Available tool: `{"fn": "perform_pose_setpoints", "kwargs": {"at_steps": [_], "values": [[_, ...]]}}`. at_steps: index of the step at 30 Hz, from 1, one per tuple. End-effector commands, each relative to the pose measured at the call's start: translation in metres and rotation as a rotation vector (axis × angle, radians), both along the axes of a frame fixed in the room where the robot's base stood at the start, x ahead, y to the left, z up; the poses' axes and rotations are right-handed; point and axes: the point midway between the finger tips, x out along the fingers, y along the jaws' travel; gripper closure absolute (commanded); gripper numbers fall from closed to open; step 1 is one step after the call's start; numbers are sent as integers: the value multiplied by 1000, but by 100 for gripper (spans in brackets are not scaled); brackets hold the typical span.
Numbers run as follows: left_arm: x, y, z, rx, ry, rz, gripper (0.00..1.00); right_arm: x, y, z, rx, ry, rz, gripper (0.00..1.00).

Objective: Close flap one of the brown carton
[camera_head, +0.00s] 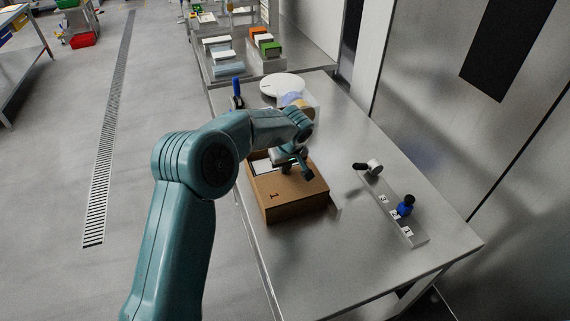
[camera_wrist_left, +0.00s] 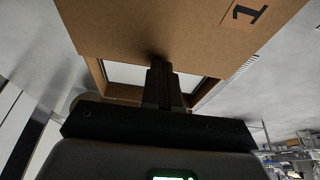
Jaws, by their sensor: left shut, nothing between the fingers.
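The brown carton (camera_head: 296,206) stands on the metal table. Its flap one (camera_head: 268,190), marked with a "1", lies about flat over the near part of the top. The far part of the carton is open, and something white (camera_head: 262,166) shows inside. In the left wrist view flap one (camera_wrist_left: 180,25) fills the top, with the opening beyond its edge. My left gripper (camera_head: 307,174) is shut and empty, over the carton at the flap's edge. In the left wrist view its fingertips (camera_wrist_left: 158,66) meet that edge; I cannot tell whether they touch. My right gripper is not in view.
A grey rack (camera_head: 412,232) with numbered slots, a blue-capped item (camera_head: 405,205) and a dark-handled tool (camera_head: 369,167) lies to the right. A white round plate (camera_head: 283,83) and a blue bottle (camera_head: 237,90) stand behind. The table's front right is clear.

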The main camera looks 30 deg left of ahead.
Motion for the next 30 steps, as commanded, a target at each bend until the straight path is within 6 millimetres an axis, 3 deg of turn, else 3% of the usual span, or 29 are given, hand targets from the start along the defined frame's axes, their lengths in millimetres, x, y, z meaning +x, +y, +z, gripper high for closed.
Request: {"fn": "perform_pose_setpoints", "kwargs": {"at_steps": [1, 14, 17, 30], "values": [[-5, 0, -10, -2, 23, 1, 100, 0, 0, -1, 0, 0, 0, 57], [-4, -2, 13, -1, 15, 0, 100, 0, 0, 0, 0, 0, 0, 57], [-7, -6, 28, -1, 11, -1, 100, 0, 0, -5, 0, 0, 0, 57], [-31, -35, 133, -2, 15, -1, 100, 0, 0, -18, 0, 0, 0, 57]]}}
